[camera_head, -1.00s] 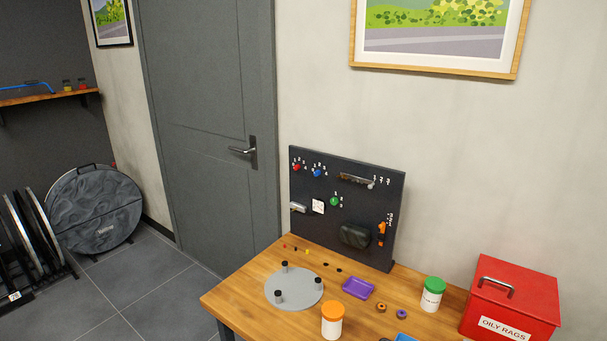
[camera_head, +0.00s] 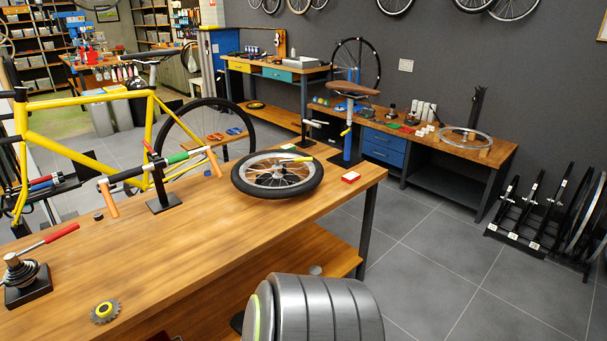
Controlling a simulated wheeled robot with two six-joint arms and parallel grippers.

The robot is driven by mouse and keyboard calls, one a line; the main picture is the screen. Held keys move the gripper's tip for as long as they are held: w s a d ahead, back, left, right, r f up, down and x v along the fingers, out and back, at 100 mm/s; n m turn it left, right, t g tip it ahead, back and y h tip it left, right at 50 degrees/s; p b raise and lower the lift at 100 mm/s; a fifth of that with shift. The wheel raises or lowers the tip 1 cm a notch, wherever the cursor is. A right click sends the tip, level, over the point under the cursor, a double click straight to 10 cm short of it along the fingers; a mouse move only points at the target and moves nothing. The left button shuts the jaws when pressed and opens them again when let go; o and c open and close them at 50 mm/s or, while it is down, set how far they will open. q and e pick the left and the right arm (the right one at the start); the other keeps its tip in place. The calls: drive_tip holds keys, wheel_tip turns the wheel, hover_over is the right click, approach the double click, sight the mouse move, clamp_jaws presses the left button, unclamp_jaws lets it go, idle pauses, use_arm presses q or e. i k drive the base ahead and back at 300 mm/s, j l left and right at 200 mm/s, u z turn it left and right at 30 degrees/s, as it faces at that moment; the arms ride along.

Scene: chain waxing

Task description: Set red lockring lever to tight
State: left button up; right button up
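A lever with a red handle (camera_head: 62,232) and a thin metal rod sticks out up and to the right from a stack of dark sprockets (camera_head: 20,270). The stack sits on a black block (camera_head: 30,290) on the wooden workbench (camera_head: 190,240), at the left edge of the head view. No tight or loose marking on it can be read. Neither of my grippers shows in the head view, so what they hold cannot be seen.
A yellow bicycle frame (camera_head: 75,150) stands behind. Open grey floor (camera_head: 430,265) lies right.

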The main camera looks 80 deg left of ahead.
sight(13, 262)
drive_tip(key=u, duration=4.4)
